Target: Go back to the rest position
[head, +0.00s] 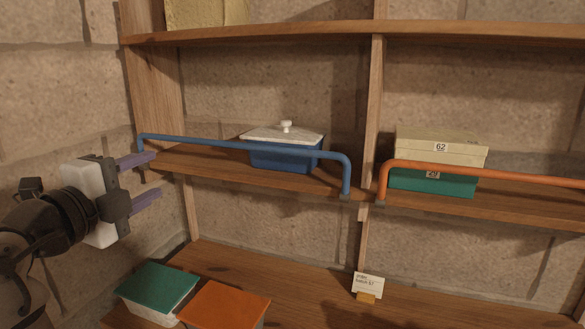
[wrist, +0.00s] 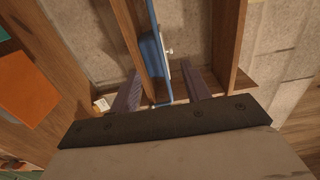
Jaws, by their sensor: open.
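My gripper (head: 150,180) is at the left in the head view, beside the left end of the shelves. Its two purple fingers are apart and point right, with nothing between them. In the wrist view my gripper (wrist: 160,92) also shows its fingers apart. Beyond them are the blue rail (wrist: 153,45) and, partly hidden by it, the lidded blue box. The gripper looks clear of the shelf, though the exact distance is hard to tell.
The middle shelf (head: 215,168) carries a blue rail (head: 250,147) before a blue box (head: 285,155) with a white lid. An orange rail (head: 480,172) fronts stacked boxes (head: 435,147). Below are a green-lidded box (head: 157,283), an orange-lidded box (head: 225,303) and a card (head: 368,284).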

